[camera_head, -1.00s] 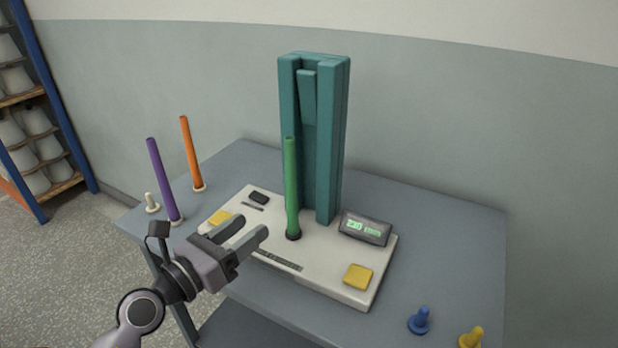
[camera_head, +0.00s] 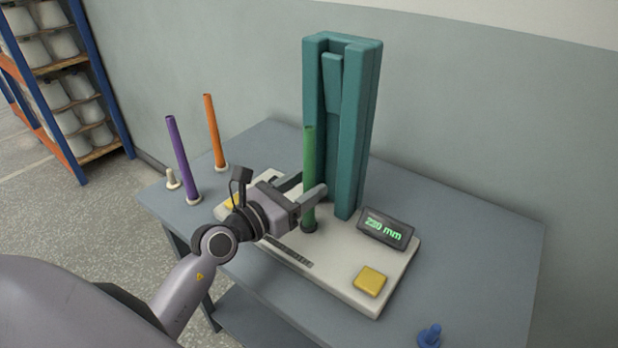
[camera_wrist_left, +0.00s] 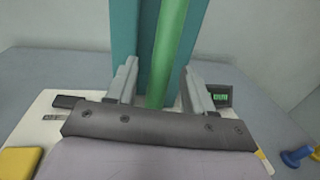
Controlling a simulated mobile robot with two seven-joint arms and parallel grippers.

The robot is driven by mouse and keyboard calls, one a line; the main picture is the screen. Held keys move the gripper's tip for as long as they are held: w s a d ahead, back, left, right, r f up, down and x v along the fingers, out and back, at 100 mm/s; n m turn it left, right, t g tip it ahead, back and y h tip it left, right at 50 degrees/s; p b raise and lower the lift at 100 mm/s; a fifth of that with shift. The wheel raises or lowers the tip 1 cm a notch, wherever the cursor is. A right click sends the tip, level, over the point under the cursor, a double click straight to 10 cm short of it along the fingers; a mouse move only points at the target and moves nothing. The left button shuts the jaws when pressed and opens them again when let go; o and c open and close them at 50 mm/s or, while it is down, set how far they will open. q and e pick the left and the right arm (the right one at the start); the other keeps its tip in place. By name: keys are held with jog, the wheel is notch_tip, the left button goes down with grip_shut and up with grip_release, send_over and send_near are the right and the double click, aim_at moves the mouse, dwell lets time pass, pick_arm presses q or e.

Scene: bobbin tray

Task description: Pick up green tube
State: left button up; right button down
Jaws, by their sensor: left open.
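The green tube (camera_head: 309,172) stands upright on the pale base plate of the measuring device, in front of the teal column. My left gripper (camera_head: 313,187) is open at the lower part of the tube, with one finger on the near side and the other farther back. In the left wrist view the green tube (camera_wrist_left: 168,55) rises between the two spread fingers of the left gripper (camera_wrist_left: 159,88). The foot of the tube is hidden there by the gripper body. I cannot tell whether a finger touches the tube. My right gripper is not in view.
The teal column (camera_head: 355,130) stands close behind the tube. A display (camera_head: 386,228) and a yellow button (camera_head: 370,281) are on the base plate (camera_head: 335,282). Purple (camera_head: 182,160) and orange (camera_head: 214,132) tubes stand at the left. A blue peg (camera_head: 430,335) is at front right.

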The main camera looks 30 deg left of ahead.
pick_arm(q)
jog(key=shift+x, duration=0.8)
grip_shut()
jog(key=shift+r, duration=0.1)
